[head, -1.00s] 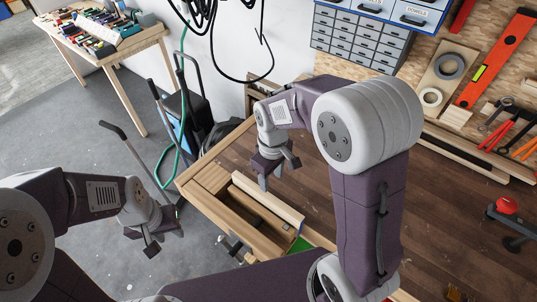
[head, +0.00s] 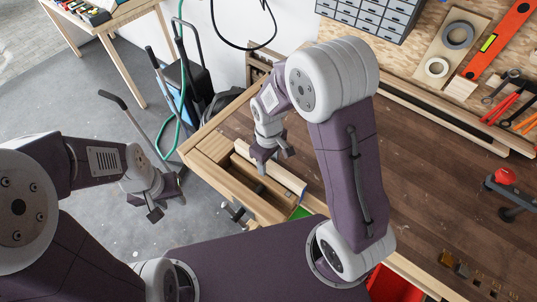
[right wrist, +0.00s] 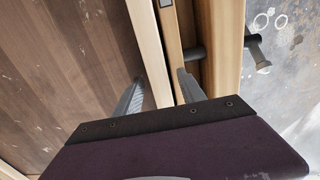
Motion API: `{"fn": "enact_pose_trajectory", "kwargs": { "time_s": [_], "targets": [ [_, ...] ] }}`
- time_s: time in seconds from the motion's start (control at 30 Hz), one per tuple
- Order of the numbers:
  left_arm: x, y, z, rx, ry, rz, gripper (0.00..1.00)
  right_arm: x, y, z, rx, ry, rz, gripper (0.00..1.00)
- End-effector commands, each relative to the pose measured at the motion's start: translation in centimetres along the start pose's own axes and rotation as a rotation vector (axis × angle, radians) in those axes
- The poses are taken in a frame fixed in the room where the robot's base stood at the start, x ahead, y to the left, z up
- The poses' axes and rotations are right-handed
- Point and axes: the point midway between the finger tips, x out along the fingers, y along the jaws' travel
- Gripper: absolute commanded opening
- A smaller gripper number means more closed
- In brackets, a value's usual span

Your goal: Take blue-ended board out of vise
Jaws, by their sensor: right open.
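The pale wooden board (head: 290,180) stands on edge in the wooden vise (head: 215,172) at the bench's left end. My right gripper (head: 274,165) is open over the board in the head view. In the right wrist view, its fingers (right wrist: 160,80) are apart, with the board (right wrist: 147,42) running between them. Whether they touch it I cannot tell. My left gripper (head: 160,205) is open and empty, out over the floor left of the bench.
The vise handle (head: 235,212) sticks out at the bench's front. A green thing (head: 300,213) lies beside the vise and a red bin (head: 395,284) is below the front edge. A red-knobbed tool (head: 505,177) stands at right. The middle benchtop is clear.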

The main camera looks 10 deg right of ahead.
Motion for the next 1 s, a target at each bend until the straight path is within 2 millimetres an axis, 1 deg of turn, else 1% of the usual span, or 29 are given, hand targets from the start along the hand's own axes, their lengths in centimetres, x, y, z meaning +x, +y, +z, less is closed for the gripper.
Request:
{"fn": "enact_pose_trajectory", "kwargs": {
  "time_s": [0.03, 0.13, 0.43, 0.47, 0.5, 0.57, 0.6, 0.63, 1.0],
  "targets": [
    [0.08, 0.00, 0.01, 0.000, 0.000, 0.000, 0.36, 0.52, -0.02, 0.05, 0.000, -0.002, -0.001, 0.47],
    [0.11, 0.00, 0.01, 0.000, 0.000, 0.000, 0.36, 1.09, -0.02, 0.05, 0.000, -0.001, -0.001, 0.47],
    [0.10, 0.00, 0.01, 0.000, 0.000, 0.000, 0.36, 1.23, 0.00, 0.00, 0.000, 0.001, 0.000, 0.47],
    [0.10, 0.00, 0.01, 0.000, 0.000, 0.000, 0.36, 1.23, 0.00, 0.00, 0.000, 0.001, 0.000, 0.42],
    [0.10, 0.00, 0.01, 0.000, 0.000, 0.000, 0.36, 1.22, 0.00, 0.00, 0.000, 0.001, 0.000, 0.31],
    [0.10, 0.00, 0.01, 0.000, 0.000, 0.000, 0.36, 1.22, 0.00, 0.00, 0.000, 0.001, 0.000, 0.14],
    [0.10, 0.00, 0.01, 0.000, 0.000, 0.000, 0.36, 1.22, 0.00, 0.00, 0.000, 0.001, 0.000, 0.03],
    [0.10, 0.00, 0.01, 0.000, 0.000, 0.000, 0.36, 1.21, 0.00, 0.00, 0.000, 0.001, 0.000, 0.00],
    [0.09, 0.00, 0.01, 0.000, 0.000, 0.000, 0.36, 1.19, 0.00, -0.01, 0.000, 0.001, 0.000, 0.00]
  ]
}}
